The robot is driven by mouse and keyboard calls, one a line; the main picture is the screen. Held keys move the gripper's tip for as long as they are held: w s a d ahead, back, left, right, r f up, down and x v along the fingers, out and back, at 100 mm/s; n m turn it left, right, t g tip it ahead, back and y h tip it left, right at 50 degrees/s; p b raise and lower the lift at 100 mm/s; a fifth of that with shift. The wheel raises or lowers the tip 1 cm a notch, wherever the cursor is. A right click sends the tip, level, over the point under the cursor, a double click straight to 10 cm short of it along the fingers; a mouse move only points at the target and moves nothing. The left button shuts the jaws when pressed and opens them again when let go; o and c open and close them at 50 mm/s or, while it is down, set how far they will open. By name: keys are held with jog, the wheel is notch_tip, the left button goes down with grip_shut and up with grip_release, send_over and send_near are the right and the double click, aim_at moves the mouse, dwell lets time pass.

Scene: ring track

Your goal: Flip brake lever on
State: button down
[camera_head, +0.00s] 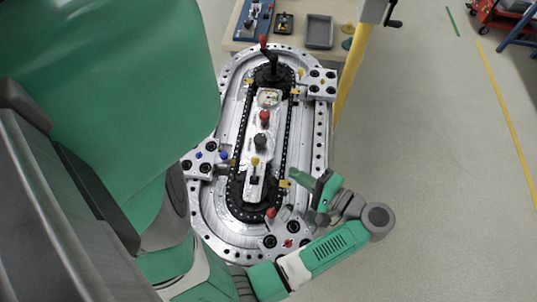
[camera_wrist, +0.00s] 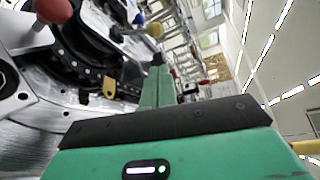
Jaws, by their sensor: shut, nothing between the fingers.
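The ring track (camera_head: 204,215) carries several knobbed levers, and no label shows which is the brake lever. A red-knobbed lever (camera_head: 270,213) stands at the track's near end; a red knob (camera_wrist: 53,10) shows at the upper left in the wrist view. Red (camera_head: 265,117), black (camera_head: 261,141) and yellow (camera_head: 255,161) knobs line the centre plate. My gripper (camera_head: 293,173) is shut and empty over the track's right side, apart from the knobs. Its green fingers (camera_wrist: 157,86) are together in the wrist view.
A red-handled crank (camera_head: 264,42) stands at the track's far end. Blue-knobbed levers (camera_head: 224,155) sit on the left side plate. A yellow post (camera_head: 352,75) rises at the right. A table with a grey tray (camera_head: 319,32) is behind. Open floor lies right.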

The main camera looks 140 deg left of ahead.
aim_at(255, 167)
jog(key=shift+d+r, duration=0.1)
dwell(0.3)
jog(key=b+x, duration=0.1)
jog(key=x, duration=0.6)
jog(key=shift+w, duration=0.1)
jog(key=shift+r+b+x, duration=0.15)
jog(key=shift+b+x, duration=0.1)
jog(key=shift+x, duration=0.55)
jog(key=shift+r+b+x, duration=0.1)
jog(key=shift+b+x, duration=0.15)
jog(key=shift+x, duration=0.5)
jog(key=shift+f, duration=0.15)
